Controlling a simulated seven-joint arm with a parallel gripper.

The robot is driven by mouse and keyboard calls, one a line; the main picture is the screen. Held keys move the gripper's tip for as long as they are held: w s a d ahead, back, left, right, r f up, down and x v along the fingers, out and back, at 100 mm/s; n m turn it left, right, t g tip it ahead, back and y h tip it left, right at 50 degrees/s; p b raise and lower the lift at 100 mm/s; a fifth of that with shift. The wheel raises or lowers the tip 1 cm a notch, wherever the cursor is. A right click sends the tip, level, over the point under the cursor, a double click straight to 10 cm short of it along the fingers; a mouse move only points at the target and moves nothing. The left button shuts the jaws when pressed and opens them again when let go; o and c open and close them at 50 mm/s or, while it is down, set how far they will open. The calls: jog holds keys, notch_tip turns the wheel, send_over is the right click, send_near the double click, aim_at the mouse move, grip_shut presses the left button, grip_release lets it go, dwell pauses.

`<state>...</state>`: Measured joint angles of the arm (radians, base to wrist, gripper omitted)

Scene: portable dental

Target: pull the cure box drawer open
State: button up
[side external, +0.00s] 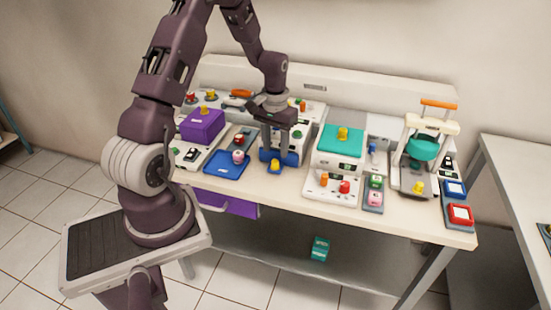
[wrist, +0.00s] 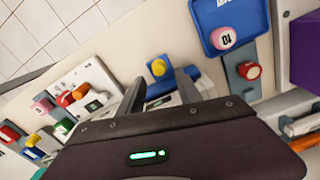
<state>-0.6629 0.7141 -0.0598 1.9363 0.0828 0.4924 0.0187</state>
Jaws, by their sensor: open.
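A small white box with a blue front part (side external: 268,156) stands at the middle of the bench, probably the cure box; no label is readable. A yellow knob (side external: 275,166) sticks out at its front. My gripper (side external: 283,122) is over this box, pointing down, and hides much of its top. In the wrist view the yellow knob (wrist: 158,68) shows beyond and between the fingertips of my open gripper (wrist: 160,85), with blue parts (wrist: 170,85) behind it. The fingers appear apart from the knob and hold nothing. I cannot tell how far the drawer is out.
A blue tray (side external: 216,168) with a pink round item lies left of the box, near a purple box (side external: 203,124). A white device with a teal lid (side external: 341,138) stands close on the right. A purple drawer (side external: 228,203) hangs under the bench. Bench space before the knob is clear.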

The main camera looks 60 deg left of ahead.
aim_at(276, 160)
notch_tip(276, 160, down, 5)
jog(key=shift+r, duration=0.1)
grip_shut()
jog(key=shift+r, duration=0.1)
dwell(1.3)
